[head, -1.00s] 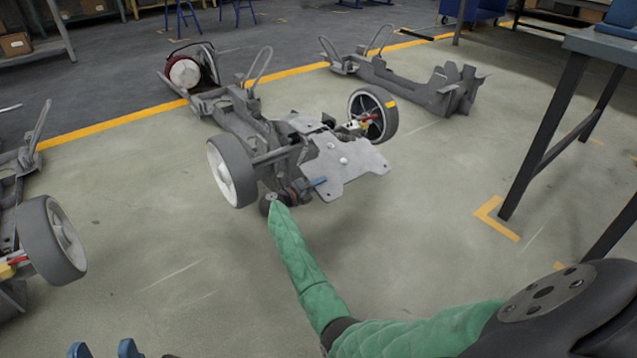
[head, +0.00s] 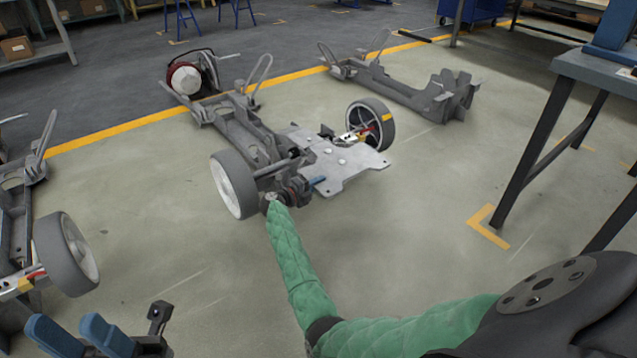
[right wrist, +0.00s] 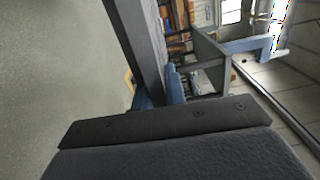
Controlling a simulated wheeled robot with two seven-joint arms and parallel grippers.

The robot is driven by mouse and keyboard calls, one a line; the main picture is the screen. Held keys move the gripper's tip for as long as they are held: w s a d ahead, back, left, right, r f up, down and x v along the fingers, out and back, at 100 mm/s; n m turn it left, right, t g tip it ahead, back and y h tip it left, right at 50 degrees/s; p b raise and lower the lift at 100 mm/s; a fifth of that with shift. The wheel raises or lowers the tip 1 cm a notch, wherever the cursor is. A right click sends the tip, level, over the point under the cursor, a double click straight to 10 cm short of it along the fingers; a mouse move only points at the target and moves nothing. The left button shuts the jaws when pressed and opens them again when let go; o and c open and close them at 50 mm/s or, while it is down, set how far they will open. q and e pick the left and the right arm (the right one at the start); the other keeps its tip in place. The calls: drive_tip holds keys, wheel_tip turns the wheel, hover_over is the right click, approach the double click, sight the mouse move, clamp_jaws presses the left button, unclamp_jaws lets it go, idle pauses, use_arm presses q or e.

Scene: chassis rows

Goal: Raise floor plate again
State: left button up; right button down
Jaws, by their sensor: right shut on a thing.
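The floor plate (head: 343,160) is a flat, light grey metal sheet with notched edges. It lies over the near end of the middle chassis (head: 240,125), between its two wheels. In the right wrist view the blue fingers (right wrist: 160,93) sit at the end of a grey strip, seemingly the plate (right wrist: 138,40) edge-on. My left gripper (head: 80,335) is low at the bottom left, its two blue fingers apart and empty. The plate's underside is hidden.
Another wheeled chassis (head: 40,240) stands at the left, close to my left gripper. A bare chassis (head: 400,85) lies behind at the right. A dark-legged table (head: 570,110) stands at the right. The floor in front of the plate is clear.

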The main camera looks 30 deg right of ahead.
drive_tip(key=shift+w+a+r+n+p, duration=0.15)
drive_tip(key=shift+r+n+p, duration=0.15)
drive_tip(key=shift+r+p, duration=0.35)
drive_tip(key=shift+w+r, duration=0.1)
drive_tip(key=c, duration=1.4)
unclamp_jaws()
drive_tip(key=shift+c, duration=0.2)
drive_tip(key=a+p, duration=0.1)
drive_tip(key=a, duration=0.6)
drive_tip(key=shift+s+a, duration=0.35)
